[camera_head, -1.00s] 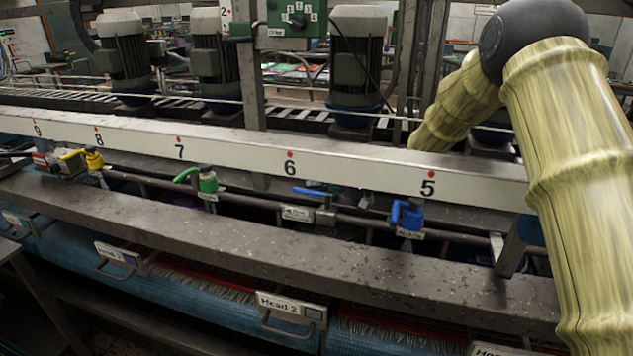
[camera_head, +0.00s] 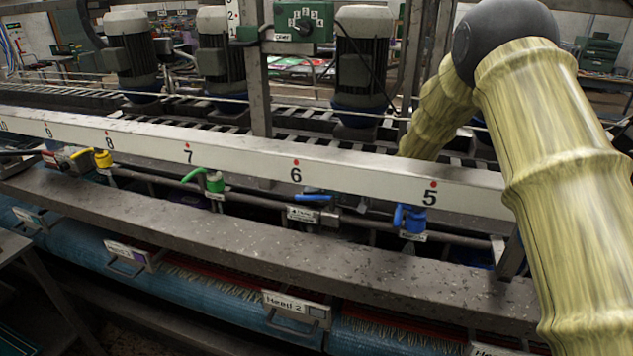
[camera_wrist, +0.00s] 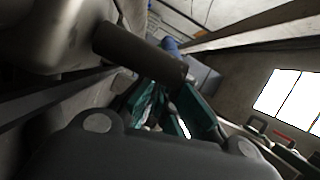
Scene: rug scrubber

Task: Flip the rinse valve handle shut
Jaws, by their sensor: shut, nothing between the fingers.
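Along a pipe under the white numbered beam (camera_head: 245,165) sit several valves: one with a yellow handle (camera_head: 80,154), one with a green handle (camera_head: 193,175), one with a flat blue lever (camera_head: 313,197) below 6, and a blue one (camera_head: 410,218) below 5. Their tags are too small to read, so I cannot tell which is the rinse valve. My gripper (camera_wrist: 170,100) shows in the wrist view with teal-sided fingers, shut and empty. In the head view my gripper is hidden behind the beam and my arm. No valve handle is clear in the wrist view.
A grey steel rail (camera_head: 230,238) runs in front of the pipe. Below it are blue rollers (camera_head: 200,285) and a Head 2 plate (camera_head: 290,303). Motors (camera_head: 360,60) and a green switch box (camera_head: 303,22) stand behind the beam. An upright post (camera_head: 257,80) rises between motors.

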